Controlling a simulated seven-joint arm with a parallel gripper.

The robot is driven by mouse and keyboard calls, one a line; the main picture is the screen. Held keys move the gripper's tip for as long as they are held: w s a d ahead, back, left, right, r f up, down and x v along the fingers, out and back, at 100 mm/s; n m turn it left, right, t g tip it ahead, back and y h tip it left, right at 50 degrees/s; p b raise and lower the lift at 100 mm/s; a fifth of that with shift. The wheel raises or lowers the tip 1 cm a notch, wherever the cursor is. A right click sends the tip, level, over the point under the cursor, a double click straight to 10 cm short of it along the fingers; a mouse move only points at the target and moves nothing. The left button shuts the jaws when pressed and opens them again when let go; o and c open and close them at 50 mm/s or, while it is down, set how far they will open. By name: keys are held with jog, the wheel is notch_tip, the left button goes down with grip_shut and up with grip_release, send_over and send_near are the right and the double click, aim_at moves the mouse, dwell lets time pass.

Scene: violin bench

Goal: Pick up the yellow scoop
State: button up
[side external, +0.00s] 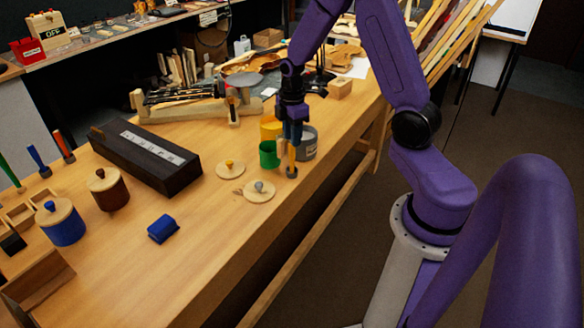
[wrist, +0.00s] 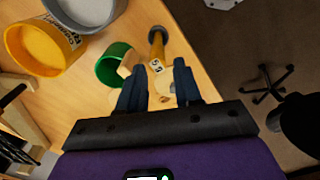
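The yellow scoop (side external: 292,157) stands upright with its dark round foot on the bench, near the bench's right edge. In the wrist view the yellow scoop (wrist: 157,48) has a small printed label, and a pale part shows between the fingers. My gripper (side external: 291,141) points straight down over it, with the fingers around its upper part. In the wrist view my gripper (wrist: 160,67) is open, one finger on each side of the scoop, with gaps visible. Whether either finger touches it is hard to tell.
A green cup (side external: 268,155) stands close beside the scoop. A yellow tub (side external: 270,125) and a grey tub (side external: 308,145) are just behind. A long dark case (side external: 145,157) lies left.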

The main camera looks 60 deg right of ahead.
send_over(292, 170)
jog(key=shift+w+d+f, duration=0.1)
jog(key=shift+d+f, duration=0.1)
jog(key=shift+f, duration=1.5)
jog(key=shift+w+d+f, duration=0.1)
jog(key=shift+d+f, duration=0.05)
jog(key=shift+f, duration=1.5)
grip_shut()
